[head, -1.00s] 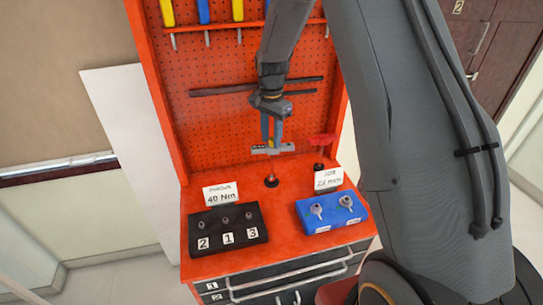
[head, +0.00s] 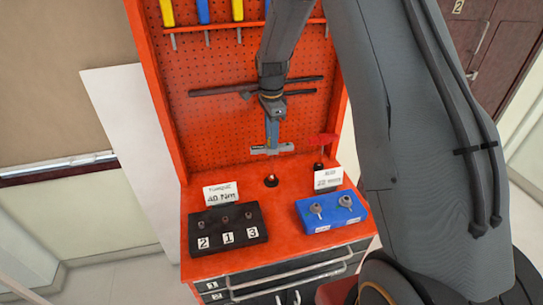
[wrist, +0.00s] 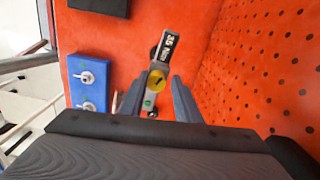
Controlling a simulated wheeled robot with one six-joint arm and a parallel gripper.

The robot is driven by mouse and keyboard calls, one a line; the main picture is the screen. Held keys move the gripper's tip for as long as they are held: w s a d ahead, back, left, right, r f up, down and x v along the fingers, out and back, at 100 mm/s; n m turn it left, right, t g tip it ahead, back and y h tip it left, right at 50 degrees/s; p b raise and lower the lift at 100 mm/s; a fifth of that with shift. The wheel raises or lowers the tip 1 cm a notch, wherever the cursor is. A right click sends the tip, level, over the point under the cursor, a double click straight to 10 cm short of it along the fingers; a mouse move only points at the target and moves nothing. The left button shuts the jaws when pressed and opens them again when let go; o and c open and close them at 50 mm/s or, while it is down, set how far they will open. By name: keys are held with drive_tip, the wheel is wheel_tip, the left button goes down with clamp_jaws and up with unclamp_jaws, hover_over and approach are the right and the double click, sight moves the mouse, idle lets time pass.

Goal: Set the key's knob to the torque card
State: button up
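The key shows in the wrist view with a black display (wrist: 168,50) that reads about 35 Nm. Its round yellow knob (wrist: 157,80) appears between the fingertips of my gripper (wrist: 157,82), with a gap on each side. The fingers are apart; I cannot tell whether the knob lies level with the tips or beyond them. In the head view my gripper (head: 270,149) hangs over the back of the red bench, above a small dark round piece (head: 271,181). The white torque card (head: 221,194) reads 40 Nm and stands at the back left.
A black block (head: 228,228) with sockets numbered 2, 1 and 3 sits front left. A blue block (head: 331,212) with two metal pieces sits front right, with another white card (head: 328,178) behind it. The red pegboard (head: 225,120) rises close behind my gripper.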

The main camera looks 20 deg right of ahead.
drive_tip(key=shift+s+f, duration=0.35)
drive_tip(key=shift+f, duration=0.05)
drive_tip(key=n, duration=0.5)
drive_tip(key=shift+n, duration=0.4)
drive_tip(key=n, duration=0.5)
drive_tip(key=c, duration=0.3)
